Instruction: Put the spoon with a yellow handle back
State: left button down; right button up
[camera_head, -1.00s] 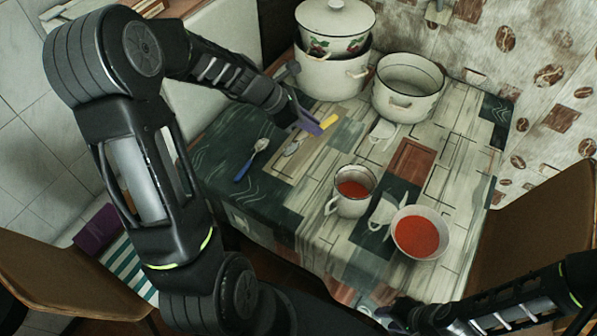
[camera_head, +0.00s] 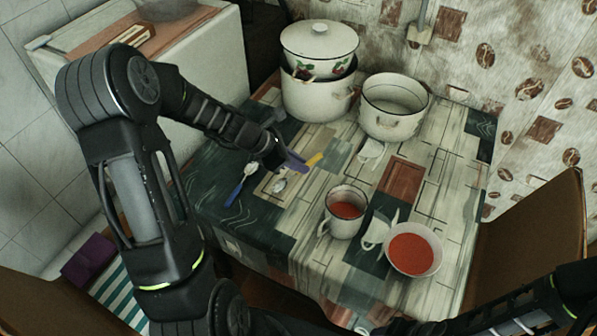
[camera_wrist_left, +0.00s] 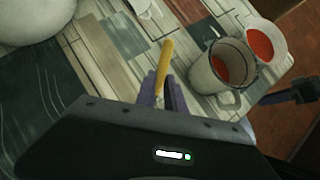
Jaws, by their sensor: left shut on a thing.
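My left gripper (camera_head: 293,163) is shut on the spoon with a yellow handle (camera_head: 315,159), above the left part of the table. The yellow handle sticks out to the right of the fingers, and a metal bowl end (camera_head: 280,185) shows below left of them. In the left wrist view the yellow handle (camera_wrist_left: 165,66) stands out beyond the purple fingers (camera_wrist_left: 162,92); the bowl end is hidden there. A blue-handled spoon (camera_head: 238,188) lies to the left on the table. My right gripper is low at the bottom edge of the head view, mostly cut off.
A white enamel mug (camera_head: 345,222) and bowl (camera_head: 414,262), both with red contents, stand toward the front right of the table (camera_head: 225,230). An open pot (camera_head: 393,122) and stacked pots (camera_head: 318,97) stand at the back. A brown chair (camera_head: 530,235) is at the right.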

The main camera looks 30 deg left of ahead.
aim_at(299, 174)
pick_arm(q)
jog(key=shift+f, duration=1.85)
jog(key=shift+f, duration=0.15)
jog(key=c, duration=1.4)
grip_release()
jog(key=shift+c, duration=0.2)
jog(key=shift+r, duration=0.25)
jog(key=v, duration=1.2)
jog(key=shift+f, duration=0.1)
